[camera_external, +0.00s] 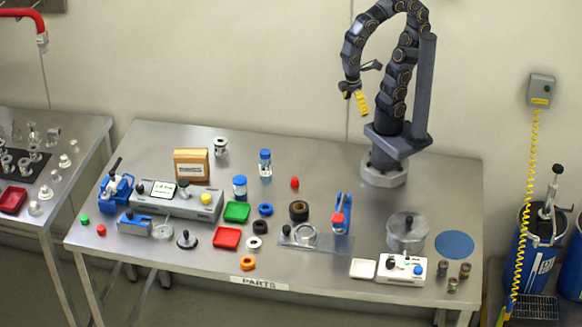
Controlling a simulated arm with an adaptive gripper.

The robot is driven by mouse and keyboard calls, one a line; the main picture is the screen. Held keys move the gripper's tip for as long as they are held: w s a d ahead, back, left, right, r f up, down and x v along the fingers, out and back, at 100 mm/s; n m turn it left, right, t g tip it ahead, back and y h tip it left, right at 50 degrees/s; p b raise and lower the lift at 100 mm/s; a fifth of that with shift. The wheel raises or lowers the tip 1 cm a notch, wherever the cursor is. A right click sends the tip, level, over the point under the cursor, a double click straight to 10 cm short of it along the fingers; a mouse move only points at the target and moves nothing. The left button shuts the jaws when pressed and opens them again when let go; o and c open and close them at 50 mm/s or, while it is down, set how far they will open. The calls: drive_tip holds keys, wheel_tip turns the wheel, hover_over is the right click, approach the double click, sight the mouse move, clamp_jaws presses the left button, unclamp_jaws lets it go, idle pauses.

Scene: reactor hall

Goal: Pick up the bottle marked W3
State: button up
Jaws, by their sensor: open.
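My gripper (354,95) hangs high above the back of the steel table (330,170), well clear of everything on it. Its jaws are open and empty, with a yellow finger pad showing. No W3 marking can be read at this size. A clear bottle with a blue cap (265,168) stands upright at the back middle, left of and below my gripper in the picture. I cannot tell which one bears W3.
A wooden box (191,165) and a long grey device (178,199) stand at the left. Green (237,212) and red (227,238) trays, rings and a clamp fixture (316,241) fill the middle.

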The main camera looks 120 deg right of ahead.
drive_tip(key=w+d+f+m, duration=0.35)
drive_tip(key=w+m, duration=0.25)
drive_tip(key=w, duration=0.3)
drive_tip(key=m+t, duration=0.2)
drive_tip(key=m, duration=0.8)
hover_over(265, 160)
drive_tip(key=s, duration=0.1)
wheel_tip(265, 160, down, 12)
drive_tip(key=f, duration=0.1)
drive_tip(key=d+f+m, duration=0.1)
drive_tip(key=f, duration=0.1)
drive_tip(key=shift+w, duration=0.1)
drive_tip(key=f, duration=0.6)
drive_tip(key=shift+d+f, duration=0.1)
drive_tip(key=shift+d, duration=0.1)
drive_tip(key=c, duration=1.2)
